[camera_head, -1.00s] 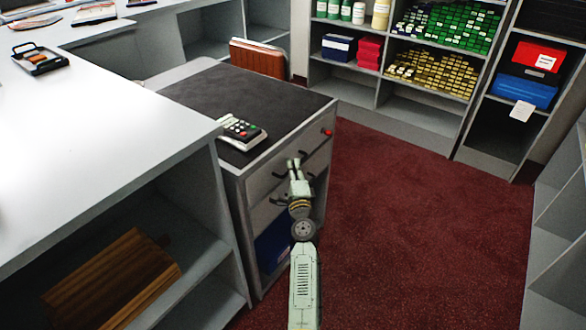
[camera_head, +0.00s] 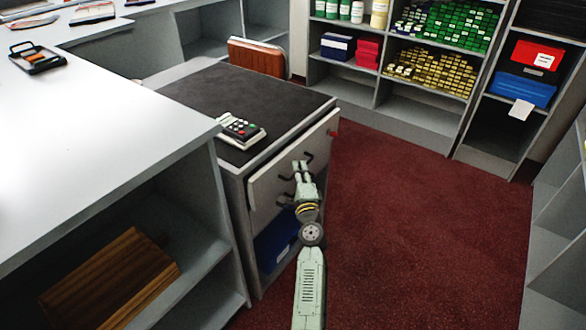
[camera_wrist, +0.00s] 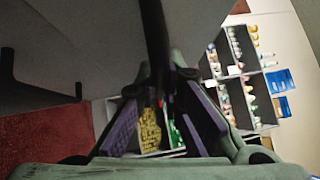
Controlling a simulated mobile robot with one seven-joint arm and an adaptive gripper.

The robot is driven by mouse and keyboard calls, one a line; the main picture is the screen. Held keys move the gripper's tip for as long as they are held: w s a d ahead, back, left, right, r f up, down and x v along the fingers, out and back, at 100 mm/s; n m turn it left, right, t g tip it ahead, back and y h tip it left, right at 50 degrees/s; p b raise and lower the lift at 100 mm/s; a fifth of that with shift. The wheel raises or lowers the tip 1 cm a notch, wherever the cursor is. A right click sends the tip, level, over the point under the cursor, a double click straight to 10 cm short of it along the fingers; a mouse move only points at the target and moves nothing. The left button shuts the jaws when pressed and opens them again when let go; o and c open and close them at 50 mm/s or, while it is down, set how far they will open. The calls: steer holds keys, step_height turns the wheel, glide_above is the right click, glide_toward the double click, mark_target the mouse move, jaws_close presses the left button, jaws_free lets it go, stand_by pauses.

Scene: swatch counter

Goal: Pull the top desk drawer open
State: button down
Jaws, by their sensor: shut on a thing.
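The top desk drawer (camera_head: 264,190) has a pale front with a dark bar handle (camera_head: 308,156). Its front stands out a little from the desk (camera_head: 190,92), so the drawer is partly open. My gripper (camera_head: 300,166) is at the middle of this handle, shut on it. In the wrist view my gripper (camera_wrist: 158,96) has its purple fingers on either side of the dark handle (camera_wrist: 153,35), with the drawer front (camera_wrist: 90,35) close above. The drawer's inside is mostly hidden in the head view.
A calculator-like device (camera_head: 240,131) lies on the dark desktop. A lower handle (camera_head: 286,205) and an open blue-filled space are below the drawer. A white counter (camera_head: 110,125) adjoins at left. Red carpet (camera_head: 410,220) is clear to the right; shelves (camera_head: 420,115) stand behind.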

steer(key=s+d+b, duration=0.5)
steer(key=s+d, duration=0.8)
steer(key=d, duration=0.5)
steer(key=shift+s, duration=0.1)
steer(key=c, duration=1.7)
jaws_free()
steer(key=v, duration=1.2)
